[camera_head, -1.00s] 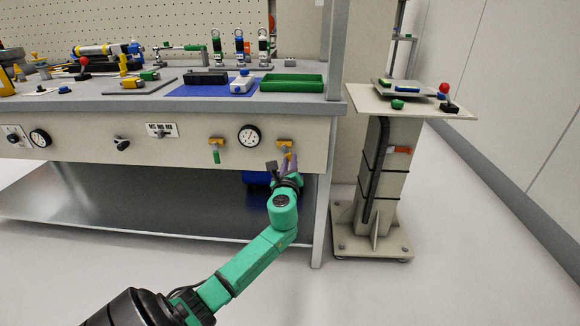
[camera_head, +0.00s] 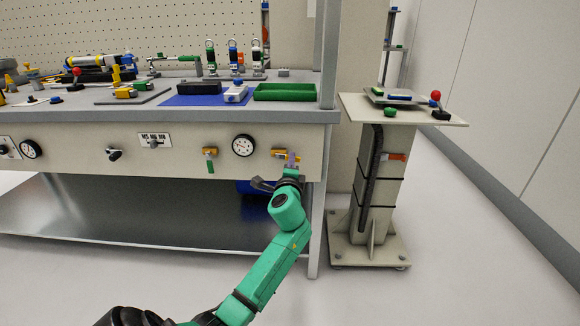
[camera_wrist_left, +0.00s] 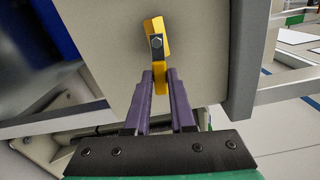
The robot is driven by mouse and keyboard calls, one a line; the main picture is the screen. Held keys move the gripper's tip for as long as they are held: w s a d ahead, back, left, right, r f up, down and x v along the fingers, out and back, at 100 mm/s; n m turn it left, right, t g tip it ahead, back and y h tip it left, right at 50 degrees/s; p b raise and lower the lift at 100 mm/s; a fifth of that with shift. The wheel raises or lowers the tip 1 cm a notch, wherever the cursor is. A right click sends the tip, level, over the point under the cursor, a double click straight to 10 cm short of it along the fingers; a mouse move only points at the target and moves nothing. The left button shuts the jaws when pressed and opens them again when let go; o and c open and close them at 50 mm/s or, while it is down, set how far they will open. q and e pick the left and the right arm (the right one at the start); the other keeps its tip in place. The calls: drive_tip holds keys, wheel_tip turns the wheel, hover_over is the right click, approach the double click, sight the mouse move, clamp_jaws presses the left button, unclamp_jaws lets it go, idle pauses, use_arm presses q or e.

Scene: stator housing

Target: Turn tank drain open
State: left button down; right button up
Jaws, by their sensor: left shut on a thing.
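A yellow valve (camera_head: 281,154) is mounted on the front panel below the worktop, right of a round gauge. No label is readable, so I cannot confirm that it is the tank drain. Its yellow lever lies roughly sideways, pointing right. In the left wrist view the valve (camera_wrist_left: 154,38) shows a bolt on a dark plate, and its lever end sits between purple fingers. My left gripper (camera_wrist_left: 160,80) is shut on this lever. In the head view the left gripper (camera_head: 292,160) partly covers the lever's right end. My right gripper is not in view.
The workbench leg (camera_head: 316,230) stands close right of my left gripper. A pedestal (camera_head: 378,190) stands farther right. A lower metal shelf (camera_head: 110,215) lies beneath.

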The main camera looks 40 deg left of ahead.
use_arm(q)
drive_tip(key=shift+r+n, duration=0.15)
drive_tip(key=shift+n, duration=0.65)
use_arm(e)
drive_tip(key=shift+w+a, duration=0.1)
use_arm(q)
drive_tip(key=c, duration=0.8)
unclamp_jaws()
drive_tip(key=shift+r, duration=0.15)
drive_tip(key=shift+o, duration=0.2)
drive_tip(key=p+v, duration=0.1)
drive_tip(key=v, duration=1.3)
drive_tip(key=shift+s+d, duration=0.2)
drive_tip(key=shift+s, duration=0.05)
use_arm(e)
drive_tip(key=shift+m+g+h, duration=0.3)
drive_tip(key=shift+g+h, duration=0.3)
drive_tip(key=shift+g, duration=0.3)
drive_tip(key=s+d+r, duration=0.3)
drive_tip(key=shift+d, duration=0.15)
